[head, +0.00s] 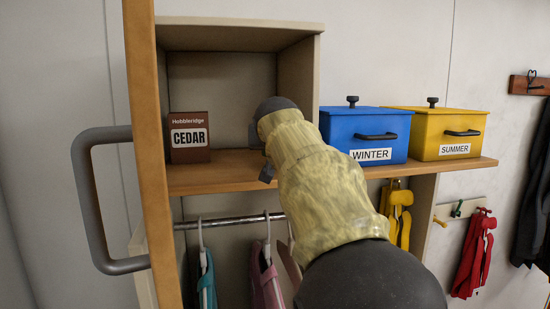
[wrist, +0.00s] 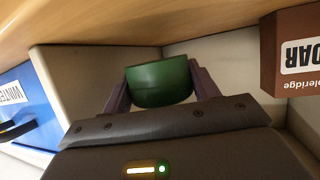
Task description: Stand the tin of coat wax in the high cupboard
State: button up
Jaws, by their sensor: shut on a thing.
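My gripper (wrist: 160,78) is shut on a green tin (wrist: 162,84), with one dark finger on each side of it in the wrist view. The wrist picture is upside down. The tin is inside the open cupboard (head: 298,85), close to its wooden shelf (wrist: 130,22); I cannot tell whether it touches. In the head view my arm covers the tin and most of my gripper (head: 264,170), which reaches into the right part of the cupboard. No label shows on the tin.
A brown CEDAR box (head: 190,135) stands at the cupboard's left. The open door (head: 150,150) with a grey handle is at left. A blue WINTER box (head: 362,132) and a yellow SUMMER box (head: 436,132) stand right of the cupboard. A rail with hangers (head: 228,220) is below.

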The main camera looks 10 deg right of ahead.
notch_tip(320, 180, down, 2)
jog(key=shift+f, duration=0.1)
jog(key=shift+w+f+p, duration=0.2)
jog(key=shift+f+p, duration=0.15)
jog(key=shift+p, duration=0.3)
jog(key=shift+f, duration=0.1)
jog(key=shift+f, duration=0.15)
jog(key=o, duration=1)
